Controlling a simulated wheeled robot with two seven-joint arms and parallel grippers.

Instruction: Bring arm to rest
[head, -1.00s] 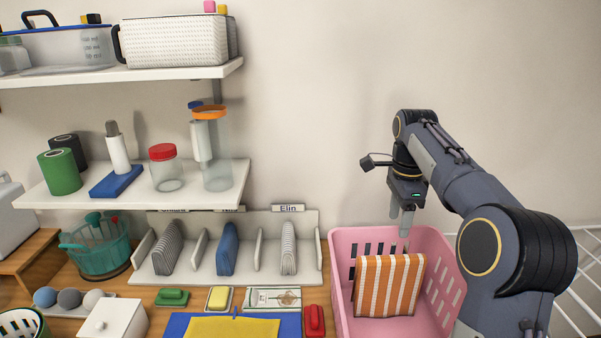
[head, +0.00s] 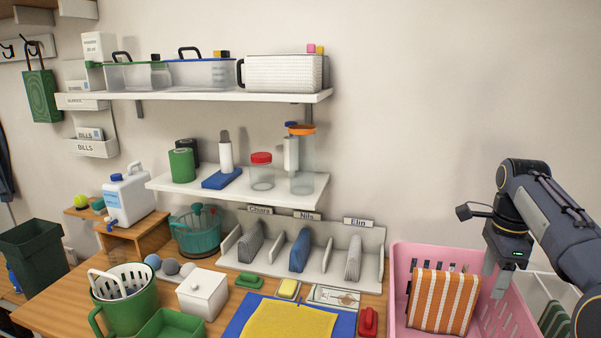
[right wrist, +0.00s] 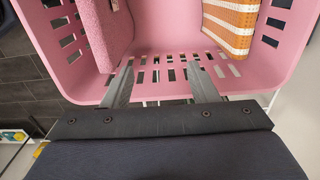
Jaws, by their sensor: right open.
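My right arm comes in from the right edge of the head view. Its right gripper (head: 497,275) points down over the pink basket (head: 398,262). In the right wrist view the two fingers of the right gripper (right wrist: 158,85) stand apart with nothing between them. An orange and white striped cloth (head: 443,300) is in the basket beside the gripper; it also shows in the right wrist view (right wrist: 232,22). A pink cloth (right wrist: 103,32) hangs at the basket's left side in the wrist view. My left gripper is not in view.
A wooden counter (head: 75,312) runs left of the basket. It bears a divided holder (head: 325,262), a green bucket (head: 125,300), a white box (head: 203,292) and a yellow cloth (head: 290,322). Two white shelves (head: 215,95) hang above. The wall above the basket is clear.

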